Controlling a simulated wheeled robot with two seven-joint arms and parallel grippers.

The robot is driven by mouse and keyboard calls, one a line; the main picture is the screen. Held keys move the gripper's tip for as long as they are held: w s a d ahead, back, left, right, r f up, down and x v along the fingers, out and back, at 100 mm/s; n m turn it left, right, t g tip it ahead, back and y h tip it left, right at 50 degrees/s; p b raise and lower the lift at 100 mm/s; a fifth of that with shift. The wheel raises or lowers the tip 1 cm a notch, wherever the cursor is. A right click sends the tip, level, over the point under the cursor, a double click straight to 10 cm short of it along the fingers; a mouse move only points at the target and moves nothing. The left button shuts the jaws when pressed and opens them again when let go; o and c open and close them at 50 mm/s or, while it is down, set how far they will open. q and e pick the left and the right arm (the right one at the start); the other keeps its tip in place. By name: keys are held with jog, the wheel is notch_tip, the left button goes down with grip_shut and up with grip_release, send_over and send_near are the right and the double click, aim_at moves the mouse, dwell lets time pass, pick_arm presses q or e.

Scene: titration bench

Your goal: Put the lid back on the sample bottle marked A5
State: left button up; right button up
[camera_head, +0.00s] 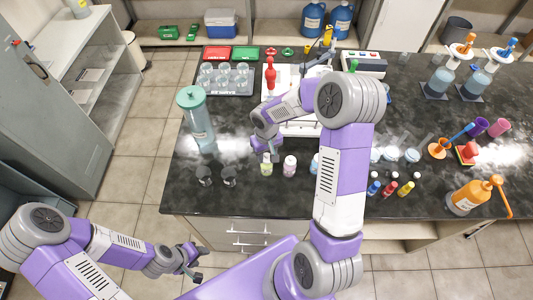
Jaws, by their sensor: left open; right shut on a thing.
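Small sample bottles stand in a row near the front of the black bench: one with a yellow-green label (266,169), one with a pale cap (289,165) and a bluish one (314,166) partly behind my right arm. Their markings are too small to read, so I cannot tell which is A5. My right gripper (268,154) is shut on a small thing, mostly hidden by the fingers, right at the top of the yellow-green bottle. I cannot tell whether the two touch. My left gripper (192,265) is open and empty, low in front of the bench.
A tall lidded jar (196,118) and two small dark items (229,177) stand to the left. Small coloured vials (389,188) and an orange wash bottle (470,195) are to the right.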

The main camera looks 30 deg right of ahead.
jog(key=o, duration=1.6)
jog(key=shift+c, duration=0.2)
jog(key=shift+r, duration=0.1)
jog(key=shift+r+p, duration=2.35)
jog(key=shift+r, duration=1.1)
grip_shut()
jog(key=shift+f, duration=0.3)
